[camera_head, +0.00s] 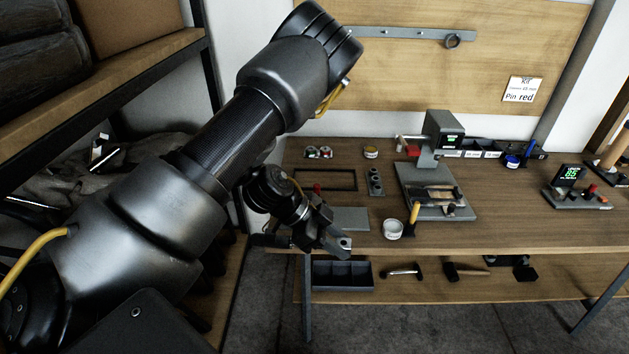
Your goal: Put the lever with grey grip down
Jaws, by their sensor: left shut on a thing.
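My left arm comes in from the left and crosses the view. My left gripper (338,243) is over the front left edge of the workbench, pointing down and to the right. It is shut on a small grey piece at its fingertips, which looks like the grip of the lever with grey grip (345,243). Most of that lever is hidden by the fingers, so its angle cannot be told. A small red-topped part (317,189) stands upright just behind the gripper, near a dark frame. My right gripper is not in view.
The workbench (300,164) holds a grey plate (350,219), a white jar (393,229), a yellow-handled tool (413,214) and a grey stand with a display (445,130). A shelf rack is at left.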

